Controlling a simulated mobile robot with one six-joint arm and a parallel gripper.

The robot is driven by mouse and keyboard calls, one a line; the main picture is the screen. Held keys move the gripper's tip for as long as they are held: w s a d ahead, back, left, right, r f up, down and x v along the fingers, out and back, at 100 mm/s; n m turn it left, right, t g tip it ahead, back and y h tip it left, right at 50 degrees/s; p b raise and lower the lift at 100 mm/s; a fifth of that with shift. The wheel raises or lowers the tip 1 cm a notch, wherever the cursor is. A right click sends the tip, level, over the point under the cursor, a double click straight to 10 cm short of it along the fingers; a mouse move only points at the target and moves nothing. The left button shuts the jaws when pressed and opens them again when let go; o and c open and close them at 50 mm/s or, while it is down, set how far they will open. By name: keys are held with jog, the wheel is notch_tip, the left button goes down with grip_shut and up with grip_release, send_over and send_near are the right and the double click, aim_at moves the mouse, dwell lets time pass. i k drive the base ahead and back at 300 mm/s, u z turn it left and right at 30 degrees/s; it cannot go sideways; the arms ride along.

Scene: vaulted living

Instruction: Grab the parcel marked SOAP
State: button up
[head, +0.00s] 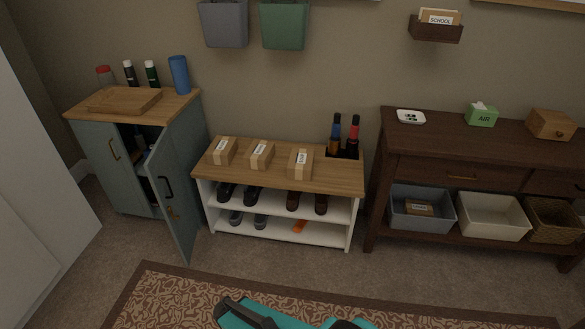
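Three small brown parcels with white labels lie in a row on the wooden top of the shoe bench (330,177). They are the left parcel (224,152), the middle parcel (260,155) and the right parcel (301,164). Their label print is too small to read, so I cannot tell which is marked SOAP. Another labelled brown parcel (419,208) lies in the grey bin (409,221) under the dark console; its label is also unreadable. My gripper is not in view; only teal and dark parts of mine show at the bottom edge.
Bottles (352,138) stand at the bench's right end. A blue-grey cabinet (97,150) stands left, its door (179,195) swung open towards me beside the bench. The dark console (390,160) stands right. Patterned rug (180,300) and carpet in front look clear.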

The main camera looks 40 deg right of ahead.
aim_at(301, 162)
jog(key=z, duration=0.05)
jog(key=i, duration=1)
jog(key=u, duration=0.1)
